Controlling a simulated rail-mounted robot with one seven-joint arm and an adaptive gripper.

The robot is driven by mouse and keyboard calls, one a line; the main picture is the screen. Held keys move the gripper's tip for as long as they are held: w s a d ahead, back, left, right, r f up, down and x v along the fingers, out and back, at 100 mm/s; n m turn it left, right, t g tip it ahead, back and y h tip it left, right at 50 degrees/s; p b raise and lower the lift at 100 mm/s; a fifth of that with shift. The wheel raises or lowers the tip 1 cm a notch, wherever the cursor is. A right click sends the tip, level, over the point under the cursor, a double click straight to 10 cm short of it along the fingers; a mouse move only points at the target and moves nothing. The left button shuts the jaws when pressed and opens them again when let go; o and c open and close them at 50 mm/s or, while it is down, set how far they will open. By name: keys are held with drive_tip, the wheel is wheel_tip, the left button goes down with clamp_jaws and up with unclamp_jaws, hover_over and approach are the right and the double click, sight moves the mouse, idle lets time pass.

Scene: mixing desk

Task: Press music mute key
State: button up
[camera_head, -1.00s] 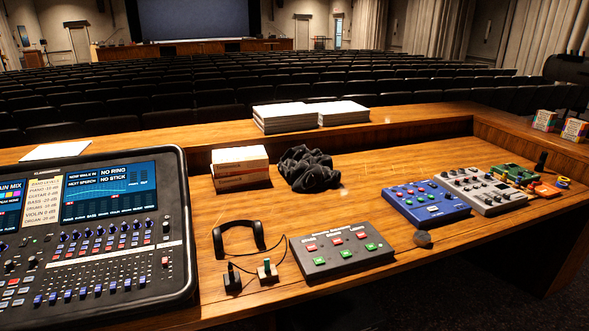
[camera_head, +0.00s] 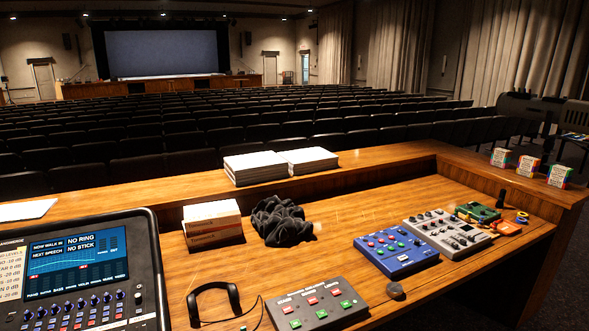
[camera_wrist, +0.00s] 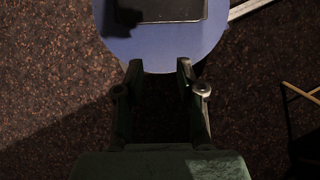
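A grey button box (camera_head: 348,317) lies on the wooden desk at the bottom of the head view. It has a row of red keys (camera_head: 313,301) and a row of green keys (camera_head: 321,314), with small white labels above them. The labels are too small to read surely, so I cannot tell which key is music mute. My gripper (camera_wrist: 159,68) shows only in the wrist view. Its two dark fingers are apart with nothing between them, over a dark speckled floor. No button box shows in that view.
A mixing console (camera_head: 150,290) stands at left. Headphones (camera_head: 233,294) lie beside the button box. A black cloth (camera_head: 282,222), boxes (camera_head: 213,220), a blue pedal unit (camera_head: 398,251) and a grey mixer (camera_head: 447,235) lie behind. A blue rounded surface (camera_wrist: 160,45) is near my fingers.

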clamp_jaws()
idle(1.0)
